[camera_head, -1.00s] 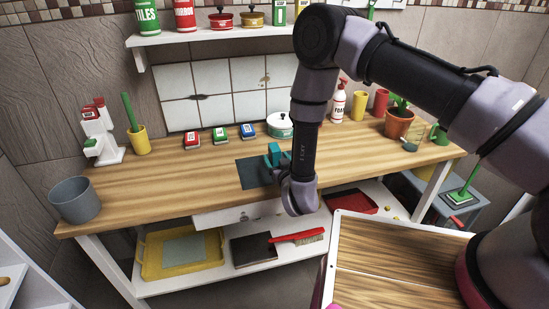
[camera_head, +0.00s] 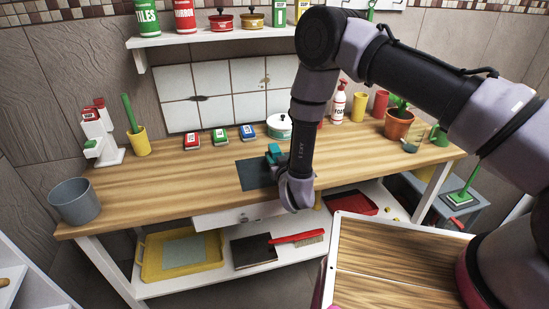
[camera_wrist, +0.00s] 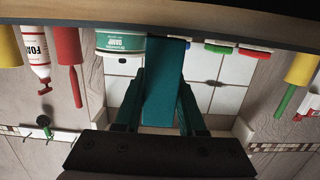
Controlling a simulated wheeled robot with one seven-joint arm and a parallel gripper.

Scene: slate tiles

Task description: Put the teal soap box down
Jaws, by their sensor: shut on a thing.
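The teal soap box (camera_wrist: 165,88) is between the fingers of my gripper (camera_wrist: 161,100) in the wrist view, which looks upside down. My gripper is shut on it. In the head view the box (camera_head: 273,152) shows just left of my forearm, over the dark slate mat (camera_head: 251,176) on the wooden worktop. My arm hides part of the mat and most of the fingers. I cannot tell whether the box touches the mat.
A white round tin (camera_head: 280,127) with a teal label stands behind the box. Red, green and blue small boxes (camera_head: 220,135) stand in a row to its left. A grey bucket (camera_head: 75,200) is at the far left. The worktop (camera_head: 165,195) left of the mat is clear.

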